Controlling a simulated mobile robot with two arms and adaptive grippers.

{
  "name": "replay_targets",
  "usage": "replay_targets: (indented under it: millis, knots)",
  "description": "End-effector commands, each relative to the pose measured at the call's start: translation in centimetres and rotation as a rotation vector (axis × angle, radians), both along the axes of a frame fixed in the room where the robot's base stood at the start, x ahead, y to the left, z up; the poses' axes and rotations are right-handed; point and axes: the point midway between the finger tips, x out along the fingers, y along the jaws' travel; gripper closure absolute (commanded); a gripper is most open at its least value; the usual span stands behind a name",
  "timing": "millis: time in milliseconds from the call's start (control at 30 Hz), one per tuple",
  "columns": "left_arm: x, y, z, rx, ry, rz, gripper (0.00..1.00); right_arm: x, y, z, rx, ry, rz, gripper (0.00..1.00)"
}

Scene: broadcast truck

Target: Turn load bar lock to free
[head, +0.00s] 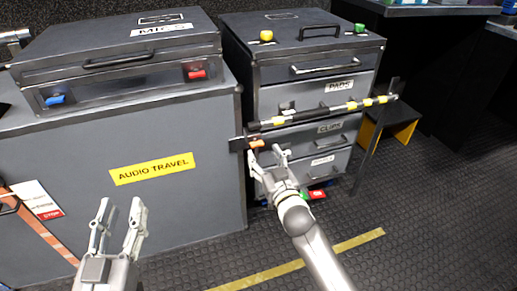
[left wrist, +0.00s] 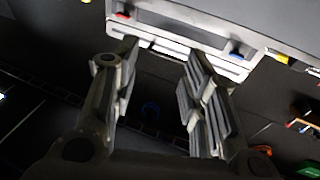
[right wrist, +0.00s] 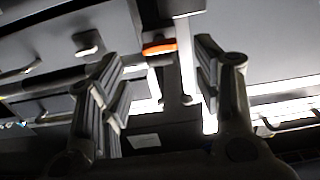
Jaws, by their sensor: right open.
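The load bar (head: 325,113) is dark with yellow bands and runs across the front of the drawer cabinet. The load bar lock is a small orange lever (head: 257,143) below the bar's left end, by the bracket (head: 237,145). It also shows in the right wrist view as an orange lever (right wrist: 160,48), lying roughly crosswise between my fingertips in the picture. My right gripper (head: 267,154) is open just below and in front of the lever; contact cannot be told. My left gripper (head: 120,208) is open and empty, low in front of the grey case.
A large grey case (head: 190,200) marked AUDIO TRAVEL stands left, with a MICS case (head: 120,50) on top. The drawer cabinet (head: 270,75) has handles and yellow and green knobs. A yellow-sided step (head: 390,125) is to the right. Black floor is open at lower right.

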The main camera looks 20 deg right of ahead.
Motion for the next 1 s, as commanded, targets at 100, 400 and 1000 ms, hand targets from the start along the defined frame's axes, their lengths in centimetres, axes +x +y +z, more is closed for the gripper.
replay_targets:
  millis: [100,400,1000]
  knots:
    - [-0.3,-0.2,1.6,-0.026,-0.096,-0.006,0.60,1.6,0.1,-0.1,-0.001,-0.002,0.001,0.41]
    - [-1.7,-0.4,5.3,-0.084,-0.305,-0.019,0.60,4.7,0.2,-0.1,-0.001,0.000,0.001,0.41]
    - [-2.4,-0.3,6.6,-0.105,-0.379,-0.022,0.60,5.7,0.2,0.0,0.000,0.001,0.001,0.51]
